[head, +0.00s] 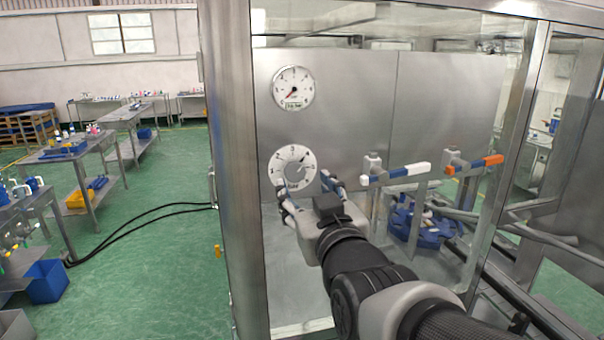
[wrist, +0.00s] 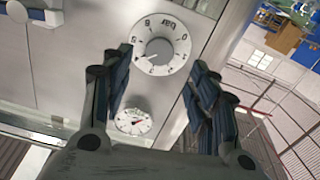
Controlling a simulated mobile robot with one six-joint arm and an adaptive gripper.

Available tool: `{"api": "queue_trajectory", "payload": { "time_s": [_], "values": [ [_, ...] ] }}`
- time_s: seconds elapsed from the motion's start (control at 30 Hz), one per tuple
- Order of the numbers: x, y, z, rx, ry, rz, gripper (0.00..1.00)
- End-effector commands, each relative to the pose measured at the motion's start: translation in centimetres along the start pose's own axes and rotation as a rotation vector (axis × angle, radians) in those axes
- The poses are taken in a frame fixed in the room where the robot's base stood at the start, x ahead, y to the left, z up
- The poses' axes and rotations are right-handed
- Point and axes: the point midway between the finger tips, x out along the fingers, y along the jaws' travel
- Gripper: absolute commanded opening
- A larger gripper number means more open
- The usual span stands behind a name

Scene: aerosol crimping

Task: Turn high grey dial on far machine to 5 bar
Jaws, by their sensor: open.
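The grey dial (head: 299,164) is a round knob on a white numbered disc, on the machine's upright metal panel. Its pointer slants to the upper right in the head view, seemingly near the 4, but the exact reading is hard to tell. The dial also shows upside down in the wrist view (wrist: 159,47). My gripper (head: 304,185) is open in front of the dial. In the wrist view its two fingers (wrist: 158,65) stand either side of the dial's lower image half, with nothing between them; contact cannot be told.
A round pressure gauge (head: 294,88) sits above the dial, its red needle toward lower left. Right of my gripper are a white-tipped lever (head: 396,173) and an orange-tipped lever (head: 474,165). A thick metal post (head: 237,170) stands close on the left.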

Motion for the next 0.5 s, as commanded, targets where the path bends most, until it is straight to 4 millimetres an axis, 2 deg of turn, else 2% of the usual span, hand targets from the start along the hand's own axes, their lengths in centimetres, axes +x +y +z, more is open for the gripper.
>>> {"api": "queue_trajectory", "payload": {
  "time_s": [0.03, 0.2, 0.33, 0.5],
  "values": [
    [1.2, 0.0, 0.0, 0.0, -0.003, 0.0, 0.54],
    [4.4, 0.0, 0.0, 0.001, -0.002, 0.0, 0.54],
    [6.3, 0.0, 0.0, 0.001, -0.002, 0.0, 0.54],
    [7.6, 0.0, -0.1, 0.001, 0.0, 0.0, 0.54]
  ]
}}
